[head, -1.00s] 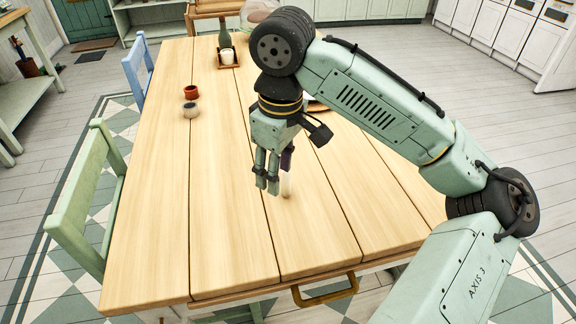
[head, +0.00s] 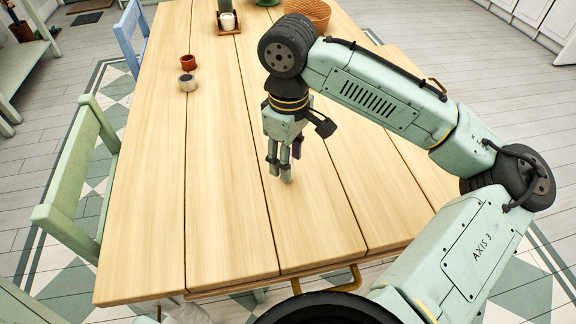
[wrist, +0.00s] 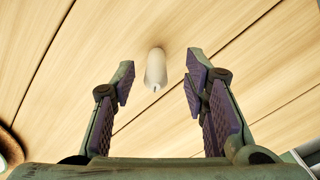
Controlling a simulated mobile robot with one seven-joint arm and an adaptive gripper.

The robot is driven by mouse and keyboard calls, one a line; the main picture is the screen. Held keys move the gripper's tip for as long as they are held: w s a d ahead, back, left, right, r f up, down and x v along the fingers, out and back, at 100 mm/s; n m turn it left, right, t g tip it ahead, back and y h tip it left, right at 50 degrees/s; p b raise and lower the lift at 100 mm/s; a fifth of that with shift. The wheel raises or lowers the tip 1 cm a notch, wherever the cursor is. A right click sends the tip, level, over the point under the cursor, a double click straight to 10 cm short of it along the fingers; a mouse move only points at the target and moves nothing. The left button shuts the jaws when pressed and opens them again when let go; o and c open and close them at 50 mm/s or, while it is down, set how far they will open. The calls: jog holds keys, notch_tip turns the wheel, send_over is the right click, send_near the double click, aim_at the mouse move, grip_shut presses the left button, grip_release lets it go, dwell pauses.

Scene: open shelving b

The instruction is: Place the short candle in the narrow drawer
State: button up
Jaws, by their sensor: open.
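A short white candle (wrist: 156,68) stands on the wooden table in the wrist view, centred between and just beyond the fingertips. In the head view only a small part of the candle (head: 287,175) shows, beside and behind the fingers. My gripper (head: 279,168) points down at the candle with its fingers apart. In the wrist view the gripper (wrist: 160,80) has both purple-padded fingers apart, with a gap on each side of the candle. A brass handle (head: 326,286) shows at the table's front edge. The drawer's inside is hidden.
A red cup (head: 188,62) and a grey jar (head: 187,83) stand on the table's left. A tray (head: 228,30) with a white candle and a wicker basket (head: 309,13) are at the far end. A green chair (head: 75,190) is at left. The table's front middle is clear.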

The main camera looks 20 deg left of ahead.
jog(key=shift+w+a+f, duration=0.1)
jog(key=shift+f, duration=0.8)
jog(key=shift+w+a+f, duration=0.1)
jog(key=shift+f, duration=0.8)
grip_shut()
